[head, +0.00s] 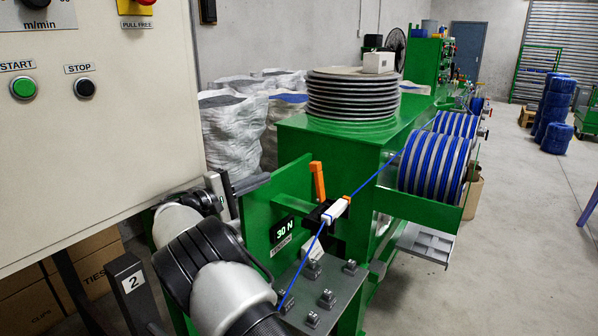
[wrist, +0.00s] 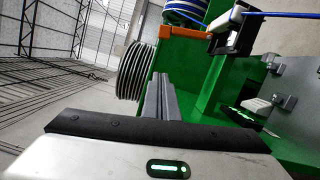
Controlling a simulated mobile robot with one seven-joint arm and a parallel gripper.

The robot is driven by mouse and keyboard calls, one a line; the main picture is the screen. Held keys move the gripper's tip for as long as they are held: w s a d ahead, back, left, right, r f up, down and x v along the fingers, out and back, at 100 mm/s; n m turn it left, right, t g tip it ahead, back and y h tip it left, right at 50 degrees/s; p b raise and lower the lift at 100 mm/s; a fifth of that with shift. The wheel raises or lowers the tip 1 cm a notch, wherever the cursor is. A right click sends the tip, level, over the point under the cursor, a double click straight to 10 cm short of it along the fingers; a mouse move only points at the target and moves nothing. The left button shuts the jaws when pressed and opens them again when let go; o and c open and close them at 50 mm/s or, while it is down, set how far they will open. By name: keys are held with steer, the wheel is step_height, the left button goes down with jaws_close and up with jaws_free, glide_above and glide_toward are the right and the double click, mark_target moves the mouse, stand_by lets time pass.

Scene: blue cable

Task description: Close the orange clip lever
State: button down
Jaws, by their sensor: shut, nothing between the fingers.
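The orange clip lever (head: 318,180) stands nearly upright at the left of a black clip (head: 316,217). In the wrist view the lever (wrist: 185,32) shows near the top, beside the black clip frame (wrist: 236,42). A white block (head: 336,211) sits at the clip, with the blue cable (head: 375,174) running through it. My gripper (head: 268,179) is left of the lever, apart from it, its fingers pointing right. In the wrist view my gripper (wrist: 160,80) is shut and empty, with the lever beyond and to the right of its fingertips.
A green panel with a 30 N display (head: 285,231) stands below the lever. A grey plate with dark fixtures (head: 325,290) is in front. A cream control box (head: 95,130) is at left. Stacked discs (head: 353,95) and blue cable reels (head: 433,165) lie behind.

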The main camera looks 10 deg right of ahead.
mark_target(318, 182)
steer(key=w+d+r, duration=0.1)
steer(key=w+d, duration=0.2)
steer(key=d, duration=0.8)
stand_by(0.3)
steer(key=shift+d+b, duration=0.15)
steer(key=shift+b, duration=0.4)
